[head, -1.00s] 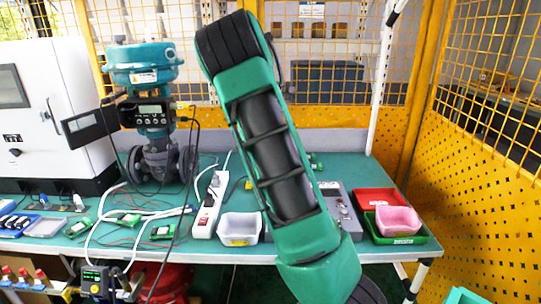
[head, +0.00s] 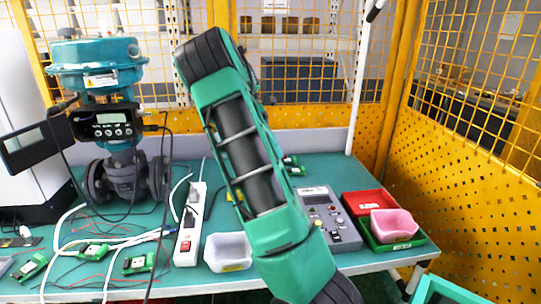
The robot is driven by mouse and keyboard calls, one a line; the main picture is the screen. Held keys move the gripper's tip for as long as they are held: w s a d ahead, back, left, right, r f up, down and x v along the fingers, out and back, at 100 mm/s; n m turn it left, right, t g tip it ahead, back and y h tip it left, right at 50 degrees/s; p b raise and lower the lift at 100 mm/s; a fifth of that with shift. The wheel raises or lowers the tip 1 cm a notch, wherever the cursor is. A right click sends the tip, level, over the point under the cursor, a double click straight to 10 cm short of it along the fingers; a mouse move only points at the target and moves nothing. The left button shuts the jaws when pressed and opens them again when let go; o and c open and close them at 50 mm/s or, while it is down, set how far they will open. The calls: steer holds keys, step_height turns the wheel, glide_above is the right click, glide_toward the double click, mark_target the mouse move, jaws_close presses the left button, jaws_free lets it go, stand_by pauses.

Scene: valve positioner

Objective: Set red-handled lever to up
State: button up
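I cannot make out a red-handled lever in the head view now. A grey control box (head: 345,232) with several small knobs and buttons stands on the table, partly behind my arm; its controls are too small to tell apart. My green and black arm (head: 250,165) crosses the middle of the view. My gripper is not in view, so its opening and anything in it are hidden.
A teal valve with a positioner (head: 113,123) stands at the left on the green table (head: 180,275). A white power strip (head: 189,235), cables and a white bin (head: 229,250) lie near the front. Red, pink and green trays (head: 405,245) sit right. Yellow mesh fencing (head: 445,180) closes the right side.

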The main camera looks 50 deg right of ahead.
steer(key=shift+w+a+f, duration=0.15)
steer(key=shift+f, duration=0.4)
stand_by(0.4)
steer(key=o, duration=0.9)
steer(key=shift+o, duration=0.5)
steer(key=shift+w, duration=0.1)
steer(key=shift+c, duration=0.4)
